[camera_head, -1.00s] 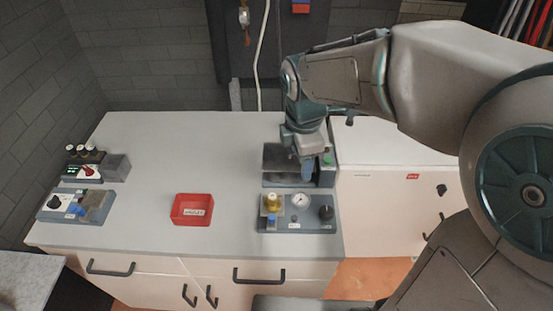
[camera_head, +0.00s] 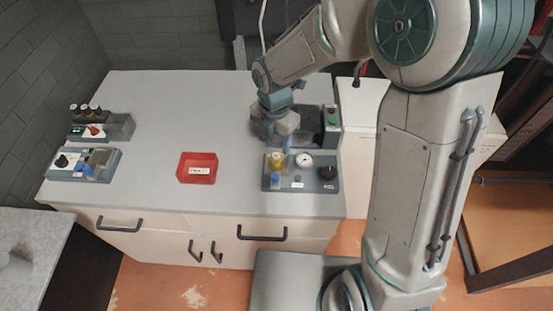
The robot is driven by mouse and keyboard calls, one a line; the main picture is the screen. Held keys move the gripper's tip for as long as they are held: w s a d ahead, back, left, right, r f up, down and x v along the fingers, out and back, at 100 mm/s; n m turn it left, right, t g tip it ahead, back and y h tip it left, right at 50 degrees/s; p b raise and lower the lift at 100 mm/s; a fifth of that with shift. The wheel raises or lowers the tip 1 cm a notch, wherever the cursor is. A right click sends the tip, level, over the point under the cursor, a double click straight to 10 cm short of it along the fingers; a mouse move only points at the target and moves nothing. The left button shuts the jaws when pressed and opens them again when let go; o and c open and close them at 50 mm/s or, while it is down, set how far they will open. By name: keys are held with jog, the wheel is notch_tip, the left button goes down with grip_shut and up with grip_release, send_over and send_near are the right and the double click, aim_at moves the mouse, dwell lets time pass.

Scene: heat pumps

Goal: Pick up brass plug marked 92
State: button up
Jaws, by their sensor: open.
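A small brass-yellow plug (camera_head: 277,162) stands on the grey panel (camera_head: 318,185) at the right of the worktop. Its marking is too small to read. A blue cap (camera_head: 276,180) sits just in front of it, and a round white gauge (camera_head: 304,160) is to its right. My gripper (camera_head: 284,148) hangs fingers down just above and behind the brass plug, with no contact that I can make out. It is open and appears empty; its fingers are small and partly hidden by its own body.
A red labelled tray (camera_head: 197,168) lies mid-worktop. Two device panels stand at the left, one with a black knob (camera_head: 62,160). A dark box with a green button (camera_head: 331,122) stands behind the right panel.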

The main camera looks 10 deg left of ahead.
aim_at(277, 156)
jog(key=f, duration=0.2)
jog(key=f+p, duration=0.1)
jog(key=f, duration=0.1)
jog(key=shift+s+d, duration=0.25)
jog(key=shift+s, duration=0.1)
jog(key=shift+f, duration=0.7)
grip_shut()
